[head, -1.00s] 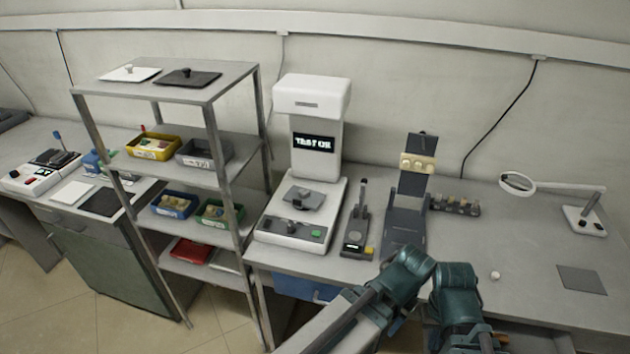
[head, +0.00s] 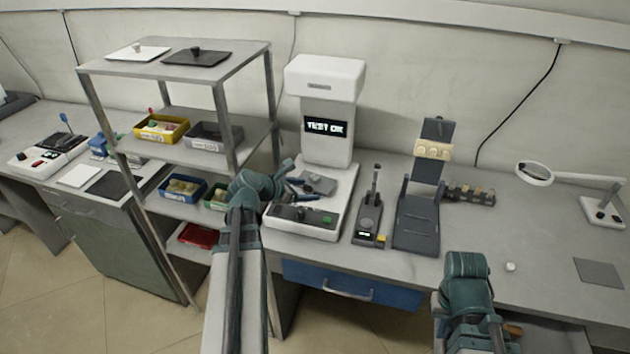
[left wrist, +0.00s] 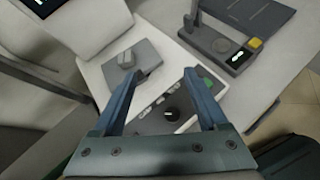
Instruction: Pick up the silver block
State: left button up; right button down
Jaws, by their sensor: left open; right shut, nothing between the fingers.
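A small silver-grey block (left wrist: 127,59) sits on the grey square plate (left wrist: 145,64) of the white tester in the left wrist view. The plate also shows in the head view (head: 323,184), but the block is hard to make out there. My left gripper (head: 304,191) is over the tester, its blue fingers spread and empty. In the left wrist view my left gripper (left wrist: 162,76) has its left fingertip close to the plate's edge and the block beyond the fingertips. I cannot tell its height above the plate. My right gripper is out of view; only its arm shows.
The white tester (head: 325,130) reads "TEST OK". A small dark device (head: 369,215) and a dark stand (head: 417,220) are to its right. A metal rack (head: 225,135) with bins stands close left of my left arm. The bench (head: 540,240) at right is mostly clear.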

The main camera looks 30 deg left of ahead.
pick_arm(q)
jog(key=a+r+n+t, duration=0.1)
jog(key=a+r+n, duration=0.1)
jog(key=a+n, duration=0.25)
jog(key=b, duration=0.4)
send_near(313, 178)
jog(key=w+d, duration=0.1)
jog(key=w+f+m, duration=0.1)
jog(key=shift+w+d+f+y, duration=0.25)
jog(key=shift+w+d+y, duration=0.05)
jog(key=shift+d+y, duration=0.1)
jog(key=shift+w+d+f, duration=0.1)
jog(key=shift+w+f, duration=0.05)
jog(key=shift+w, duration=0.35)
jog(key=b+x, duration=0.2)
jog(key=x, duration=0.1)
jog(key=b+x, duration=0.1)
jog(key=x, duration=0.1)
jog(key=shift+w+a+f, duration=0.15)
jog(key=shift+a, duration=0.25)
jog(key=shift+c, duration=0.5)
grip_shut()
